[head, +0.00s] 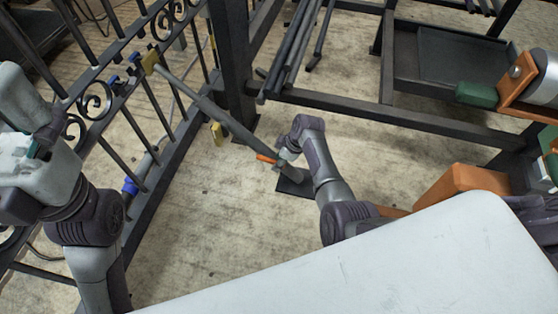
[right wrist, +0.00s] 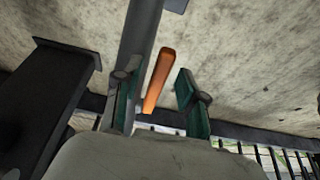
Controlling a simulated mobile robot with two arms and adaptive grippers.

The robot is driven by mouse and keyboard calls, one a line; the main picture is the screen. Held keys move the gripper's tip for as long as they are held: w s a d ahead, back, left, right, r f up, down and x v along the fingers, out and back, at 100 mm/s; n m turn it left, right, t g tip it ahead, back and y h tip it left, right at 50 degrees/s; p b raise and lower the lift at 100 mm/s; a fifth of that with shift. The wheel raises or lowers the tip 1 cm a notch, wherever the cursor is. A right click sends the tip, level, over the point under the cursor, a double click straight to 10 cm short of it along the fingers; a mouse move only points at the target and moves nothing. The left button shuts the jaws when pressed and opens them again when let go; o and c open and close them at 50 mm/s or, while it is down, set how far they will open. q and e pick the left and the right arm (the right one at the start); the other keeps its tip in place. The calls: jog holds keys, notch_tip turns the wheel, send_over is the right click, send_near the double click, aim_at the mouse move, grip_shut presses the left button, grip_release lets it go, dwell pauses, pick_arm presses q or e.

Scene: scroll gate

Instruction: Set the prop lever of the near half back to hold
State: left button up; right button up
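The orange prop lever (head: 266,158) sticks out near the lower end of a grey prop tube (head: 225,122). The tube slopes from a yellow bracket (head: 151,61) on the scroll gate (head: 95,103) down to a dark floor plate (head: 294,186). My right gripper (head: 283,156) is at the lever. In the right wrist view its two fingers (right wrist: 158,100) stand apart with the orange lever (right wrist: 158,78) between them. The grey tube (right wrist: 140,35) runs by the left finger. Contact with the lever cannot be told. My left gripper (head: 30,150) is at the left edge, away from the prop; its fingertips are unclear.
A dark post (head: 232,60) and a rack with a low rail (head: 400,118) stand behind the prop. Orange blocks (head: 460,190) and a green part (head: 477,95) are at the right. A pale panel (head: 400,265) fills the front. Bare floor (head: 215,210) lies left of the plate.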

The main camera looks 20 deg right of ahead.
grip_shut()
jog(key=shift+f, duration=0.1)
jog(key=shift+s+f+t+y, duration=0.1)
jog(key=shift+f+t+y, duration=0.35)
jog(key=shift+y, duration=0.25)
jog(key=shift+r, duration=0.1)
jog(key=shift+o, duration=0.6)
grip_release()
jog(key=shift+r, duration=0.1)
